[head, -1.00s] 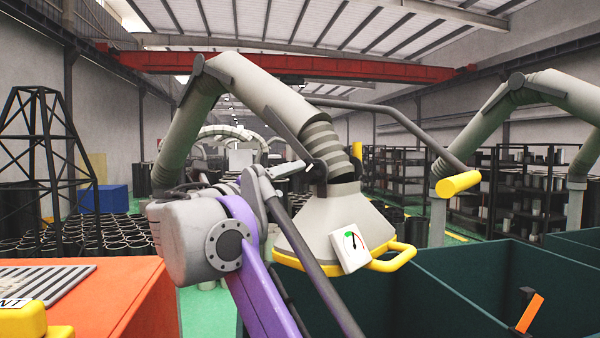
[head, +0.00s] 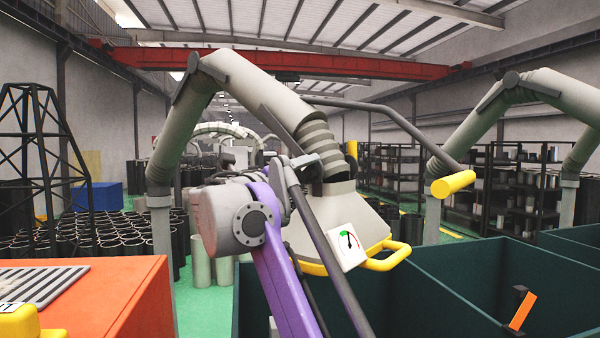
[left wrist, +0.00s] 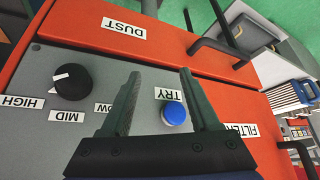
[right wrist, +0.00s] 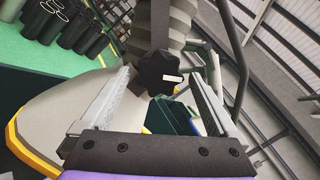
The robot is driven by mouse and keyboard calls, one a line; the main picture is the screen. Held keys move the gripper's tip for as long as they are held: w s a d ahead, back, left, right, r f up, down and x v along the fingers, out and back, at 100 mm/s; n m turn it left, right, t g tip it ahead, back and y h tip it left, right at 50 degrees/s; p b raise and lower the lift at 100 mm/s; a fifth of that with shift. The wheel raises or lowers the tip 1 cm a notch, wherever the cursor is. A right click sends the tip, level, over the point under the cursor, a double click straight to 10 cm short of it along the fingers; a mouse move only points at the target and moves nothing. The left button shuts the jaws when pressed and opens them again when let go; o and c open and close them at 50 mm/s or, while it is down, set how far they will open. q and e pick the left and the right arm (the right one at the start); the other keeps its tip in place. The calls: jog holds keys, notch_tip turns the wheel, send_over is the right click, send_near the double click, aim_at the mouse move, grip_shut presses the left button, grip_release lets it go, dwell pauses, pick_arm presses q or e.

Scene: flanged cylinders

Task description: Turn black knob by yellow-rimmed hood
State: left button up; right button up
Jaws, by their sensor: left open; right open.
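The hood (head: 335,228) is a pale cone with a yellow rim and a dial gauge, hanging from a jointed grey duct. A black knob (right wrist: 157,75) with a white mark shows beside the hood (right wrist: 60,110) in the right wrist view. My right gripper (right wrist: 166,65) is open, with the knob in view between its fingers near their tips; contact cannot be told. In the head view my purple right arm partly covers the hood. My left gripper (left wrist: 160,76) is open above a grey panel (left wrist: 60,125), beside a blue TRY button (left wrist: 174,112).
Another black knob (left wrist: 72,82), by HIGH, MID and LOW labels, is on the orange cabinet's (head: 130,290) panel. A yellow-ended bar (head: 453,184) juts out right of the hood. Dark green bins (head: 440,285) stand below and right. Black cylinders (head: 110,235) stand at left.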

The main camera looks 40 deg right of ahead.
jog(key=shift+w+a+r, duration=0.1)
jog(key=shift+w+r, duration=0.1)
jog(key=shift+w, duration=0.05)
dwell(0.5)
